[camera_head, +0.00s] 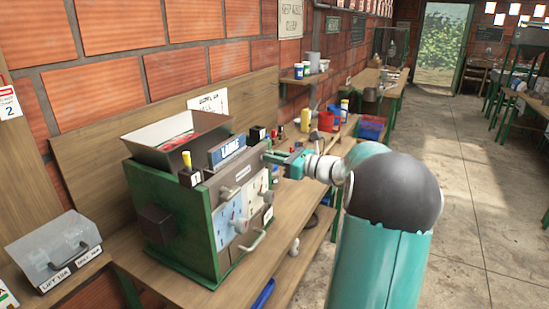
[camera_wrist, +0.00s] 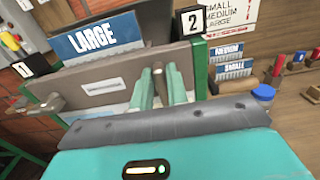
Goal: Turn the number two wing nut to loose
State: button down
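The green machine (camera_head: 165,225) stands on the bench with its front plate (camera_head: 235,175) facing right. A black block marked 2 (camera_wrist: 193,20) sits above the plate's right part in the wrist view. Below it the number two wing nut (camera_wrist: 158,72) stands as a narrow grey-brown upright piece. My gripper (camera_wrist: 160,84) has one teal finger on each side of it; I cannot tell whether they touch it. In the head view my gripper (camera_head: 275,160) reaches the plate's far end and hides the nut. Another grey wing nut (camera_wrist: 54,102) sits at the plate's left, under a block marked 1 (camera_wrist: 22,68).
A LARGE sign (camera_wrist: 98,36) stands above the plate. MEDIUM (camera_wrist: 228,54) and SMALL (camera_wrist: 234,69) plates stand right of the machine, with a blue-capped jar (camera_wrist: 263,93) near them. The floor at right is open.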

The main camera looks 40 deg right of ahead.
jog(key=shift+a+f+n, duration=0.1)
jog(key=shift+f+n, duration=0.05)
jog(key=shift+n, duration=0.35)
jog(key=n, duration=0.2)
jog(key=shift+s+a+f+n, duration=0.15)
jog(key=shift+a+n, duration=0.05)
jog(key=shift+n, duration=0.1)
jog(key=n, duration=0.4)
jog(key=shift+s+a+f, duration=0.1)
jog(key=shift+a+f, duration=0.1)
jog(key=shift+f, duration=0.05)
jog(key=n, duration=0.5)
jog(key=shift+a+f+n, duration=0.1)
jog(key=shift+f+n, duration=0.2)
jog(key=shift+n, duration=0.1)
jog(key=n, duration=0.4)
jog(key=shift+s+f, duration=0.1)
jog(key=shift+f, duration=0.05)
